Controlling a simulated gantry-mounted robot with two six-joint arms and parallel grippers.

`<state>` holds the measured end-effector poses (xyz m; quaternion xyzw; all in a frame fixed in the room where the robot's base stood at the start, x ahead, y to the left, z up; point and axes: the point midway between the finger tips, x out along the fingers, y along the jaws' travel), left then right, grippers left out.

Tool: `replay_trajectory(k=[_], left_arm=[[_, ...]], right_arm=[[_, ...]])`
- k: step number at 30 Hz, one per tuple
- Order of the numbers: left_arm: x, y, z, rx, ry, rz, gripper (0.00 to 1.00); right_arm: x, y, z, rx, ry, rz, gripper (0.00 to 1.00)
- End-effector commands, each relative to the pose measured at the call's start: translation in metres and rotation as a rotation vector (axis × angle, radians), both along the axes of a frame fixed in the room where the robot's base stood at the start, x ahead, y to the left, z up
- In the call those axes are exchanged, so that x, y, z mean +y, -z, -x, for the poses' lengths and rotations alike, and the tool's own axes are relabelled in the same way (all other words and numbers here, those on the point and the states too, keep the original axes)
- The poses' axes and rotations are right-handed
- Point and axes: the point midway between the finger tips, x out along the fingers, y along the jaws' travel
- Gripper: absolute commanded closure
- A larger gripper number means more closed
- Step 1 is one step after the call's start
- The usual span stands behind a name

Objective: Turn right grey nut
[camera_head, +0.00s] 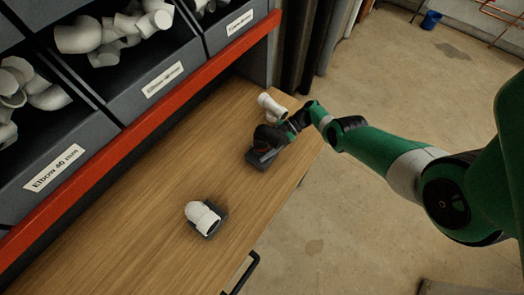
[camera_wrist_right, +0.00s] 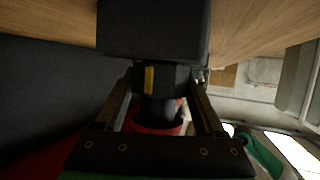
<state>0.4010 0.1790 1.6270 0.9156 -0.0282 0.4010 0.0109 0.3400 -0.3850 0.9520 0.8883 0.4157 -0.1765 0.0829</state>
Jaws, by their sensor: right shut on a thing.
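The grey nut (camera_wrist_right: 172,80) shows in the right wrist view as a dark, faceted piece with a yellow mark, below a dark block (camera_wrist_right: 152,28). My right gripper (camera_wrist_right: 163,74) has its two fingers on either side of the nut and is shut on it. A red ring (camera_wrist_right: 152,127) shows between the fingers, nearer the palm. In the head view my right gripper (camera_head: 272,138) is at a dark holder (camera_head: 261,160) on the wooden bench and hides the nut there. My left gripper is in neither view.
A white elbow fitting (camera_head: 199,214) sits in a grey holder nearer on the wooden bench (camera_head: 165,180). Another white fitting (camera_head: 270,104) stands just behind the gripper. Grey bins (camera_head: 150,85) of white elbows with a red rail (camera_head: 130,138) line the left. The bench middle is clear.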

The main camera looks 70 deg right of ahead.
Motion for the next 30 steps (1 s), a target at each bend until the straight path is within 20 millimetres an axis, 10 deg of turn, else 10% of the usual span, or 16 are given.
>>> replay_trajectory(k=[16,17,18,21,30], left_arm=[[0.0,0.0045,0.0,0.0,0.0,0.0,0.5],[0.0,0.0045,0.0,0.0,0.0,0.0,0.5],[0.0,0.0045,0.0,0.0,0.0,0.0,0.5],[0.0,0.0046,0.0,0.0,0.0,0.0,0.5],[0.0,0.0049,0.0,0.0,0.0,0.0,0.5]], right_arm=[[0.0002,-0.0018,-0.0002,-0.002,-0.027,-0.001,0.84],[0.0003,-0.0018,-0.0001,-0.002,-0.027,-0.001,0.23],[0.0003,-0.0017,-0.0001,-0.002,-0.027,-0.001,0.16],[0.0002,-0.0013,-0.0001,-0.001,-0.026,-0.001,0.0],[-0.0033,-0.0023,0.0023,0.0,-0.024,0.0,0.0]])
